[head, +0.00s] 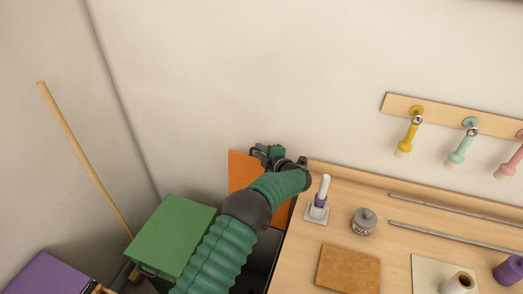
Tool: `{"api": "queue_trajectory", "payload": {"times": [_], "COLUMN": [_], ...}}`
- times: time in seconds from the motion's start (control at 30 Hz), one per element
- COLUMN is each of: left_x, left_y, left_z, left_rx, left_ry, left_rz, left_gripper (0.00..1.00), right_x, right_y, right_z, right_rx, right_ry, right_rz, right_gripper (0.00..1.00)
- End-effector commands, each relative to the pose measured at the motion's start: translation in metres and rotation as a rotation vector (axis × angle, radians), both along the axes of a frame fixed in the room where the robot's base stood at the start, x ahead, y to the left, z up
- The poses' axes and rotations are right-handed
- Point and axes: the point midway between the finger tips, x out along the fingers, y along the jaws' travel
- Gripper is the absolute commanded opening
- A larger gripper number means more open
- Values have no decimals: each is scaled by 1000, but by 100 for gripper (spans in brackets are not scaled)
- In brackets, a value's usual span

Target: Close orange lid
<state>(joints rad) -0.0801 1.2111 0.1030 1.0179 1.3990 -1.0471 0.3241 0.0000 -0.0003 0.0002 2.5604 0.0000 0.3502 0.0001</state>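The orange lid (239,172) stands raised, close to upright, against the back wall, left of the wooden table. Below it is a dark open container (268,247), largely hidden behind my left arm. My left gripper (266,154) is at the lid's upper edge and overlaps it in the picture. I cannot tell whether it touches the lid. Its fingers are small and partly hidden by the wrist, so their opening is unclear. My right gripper is out of view.
A green-lidded box (172,235) stands left of my arm, with a purple lid (45,275) and a leaning wooden stick (85,157) further left. The wooden table (300,262) on the right holds a white-handled tool (323,190), a grey jar (364,221) and a brown board (348,269).

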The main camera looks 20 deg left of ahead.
Motion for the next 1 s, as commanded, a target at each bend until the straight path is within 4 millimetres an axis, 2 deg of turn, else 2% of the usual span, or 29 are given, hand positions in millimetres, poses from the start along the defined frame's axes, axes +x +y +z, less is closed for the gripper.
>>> {"api": "queue_trajectory", "payload": {"times": [0.27, 0.43, 1.0], "left_x": [2, 2, 2], "left_y": [-4, -2, 2], "left_z": [2, 1, 1], "left_rx": [5, 2, 6], "left_ry": [-2, -2, 0], "left_rz": [-4, -4, 1], "left_gripper": [20, 0, 0], "right_x": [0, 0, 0], "right_y": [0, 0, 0], "right_z": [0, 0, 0], "right_rx": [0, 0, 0], "right_ry": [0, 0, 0], "right_rz": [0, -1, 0], "right_gripper": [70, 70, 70]}}
